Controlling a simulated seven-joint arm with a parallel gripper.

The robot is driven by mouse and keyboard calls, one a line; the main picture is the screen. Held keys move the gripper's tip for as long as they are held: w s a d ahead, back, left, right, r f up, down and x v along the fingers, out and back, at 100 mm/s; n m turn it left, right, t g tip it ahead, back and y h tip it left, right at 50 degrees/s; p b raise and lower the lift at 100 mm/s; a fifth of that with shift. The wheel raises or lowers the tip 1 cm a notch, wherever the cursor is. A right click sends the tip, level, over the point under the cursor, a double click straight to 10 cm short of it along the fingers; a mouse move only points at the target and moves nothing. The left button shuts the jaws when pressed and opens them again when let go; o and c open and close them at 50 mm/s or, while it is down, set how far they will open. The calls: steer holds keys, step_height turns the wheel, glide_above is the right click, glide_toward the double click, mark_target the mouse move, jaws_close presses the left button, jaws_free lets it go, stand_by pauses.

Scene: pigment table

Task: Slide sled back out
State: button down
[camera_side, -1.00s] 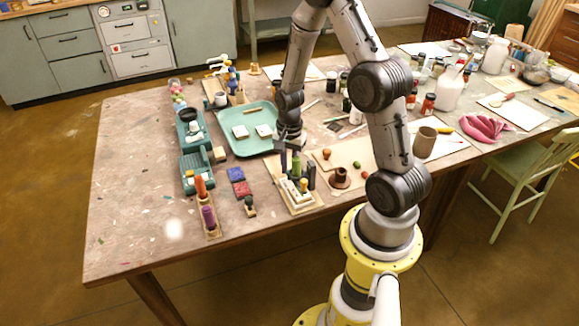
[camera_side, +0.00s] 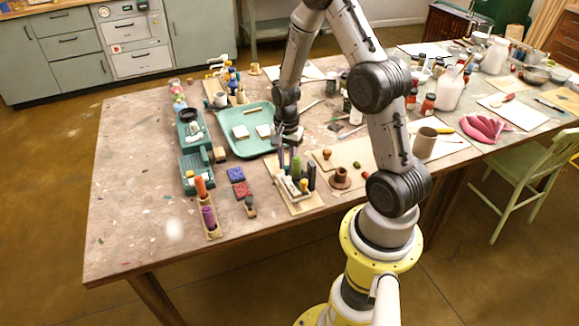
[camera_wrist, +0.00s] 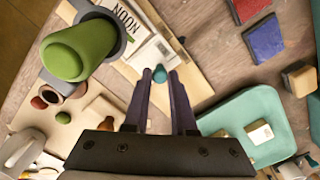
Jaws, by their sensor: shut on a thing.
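My gripper (camera_wrist: 160,100) has its two dark purple fingers on either side of a small teal knob (camera_wrist: 160,73), which I take for the sled's knob, and is shut on it. The wooden fixture (camera_wrist: 201,91) with white pieces and the lettering "NOON" lies beneath the fingers. In the side view the fixture (camera_side: 297,208) lies at the table's front, and my gripper (camera_side: 286,168) points down at its far end. The fingers hide most of what lies under the knob.
A teal tray (camera_side: 240,151) with pale tiles lies behind and left of the fixture. Blue and red squares (camera_side: 236,174) and a small stamp (camera_side: 250,207) are left. A pale board (camera_side: 350,160) with a brown pot (camera_side: 340,178) is right.

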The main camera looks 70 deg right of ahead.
steer(key=w+d, duration=0.6)
steer(key=shift+w, duration=0.1)
steer(key=shift+d, duration=0.1)
steer(key=c, duration=0.8)
jaws_free()
steer(key=shift+o, duration=0.3)
steer(key=shift+r, duration=0.1)
step_height(320, 180, up, 14)
